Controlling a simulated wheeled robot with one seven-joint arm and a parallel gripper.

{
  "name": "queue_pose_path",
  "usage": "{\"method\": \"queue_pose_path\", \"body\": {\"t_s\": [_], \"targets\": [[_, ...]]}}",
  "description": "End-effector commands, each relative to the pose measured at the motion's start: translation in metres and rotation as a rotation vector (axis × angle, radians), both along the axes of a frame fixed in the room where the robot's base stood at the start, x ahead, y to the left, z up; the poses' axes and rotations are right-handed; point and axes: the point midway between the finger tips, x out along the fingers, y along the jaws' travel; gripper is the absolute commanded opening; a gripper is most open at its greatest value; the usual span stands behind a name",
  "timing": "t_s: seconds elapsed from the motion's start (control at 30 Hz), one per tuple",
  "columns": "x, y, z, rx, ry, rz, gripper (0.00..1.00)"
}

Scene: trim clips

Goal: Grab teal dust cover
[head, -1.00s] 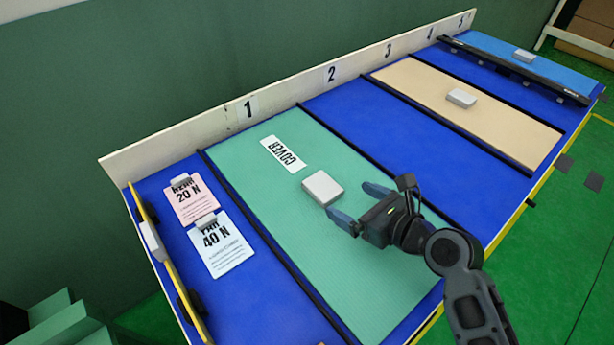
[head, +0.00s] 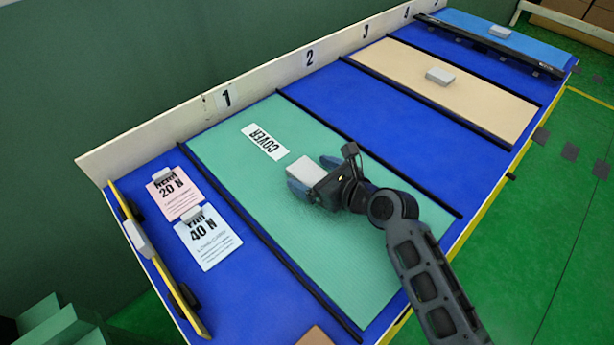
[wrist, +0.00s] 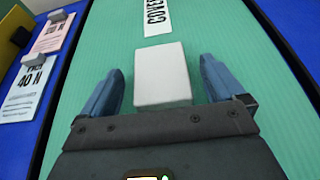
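The teal dust cover (head: 330,262) lies flat in the bay marked 1, with a white "COVER" label (head: 265,142) on it. A white block (head: 302,169) sits on the cover near its middle; it also shows in the wrist view (wrist: 162,75). My gripper (head: 312,175) is open, with its blue fingers on either side of the block. In the wrist view my gripper (wrist: 162,85) shows gaps between both fingers and the block's sides. Part of the cover is hidden under my arm.
A tan panel (head: 460,95) and a blue panel (head: 490,35), each with a white block, lie farther right. Black strips divide the bays; a pale numbered board (head: 180,125) stands behind.

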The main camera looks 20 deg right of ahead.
Motion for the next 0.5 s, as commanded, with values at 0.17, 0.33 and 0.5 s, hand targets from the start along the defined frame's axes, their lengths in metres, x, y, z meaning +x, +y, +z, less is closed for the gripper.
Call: {"method": "queue_pose_path", "body": {"t_s": [0.17, 0.33, 0.5], "targets": [[-0.0003, -0.0002, 0.0000, 0.000, 0.000, 0.000, 0.79], [-0.0003, -0.0002, -0.0001, 0.000, 0.000, 0.000, 0.63], [-0.0004, -0.0002, 0.0000, 0.000, 0.000, 0.000, 0.47]]}}
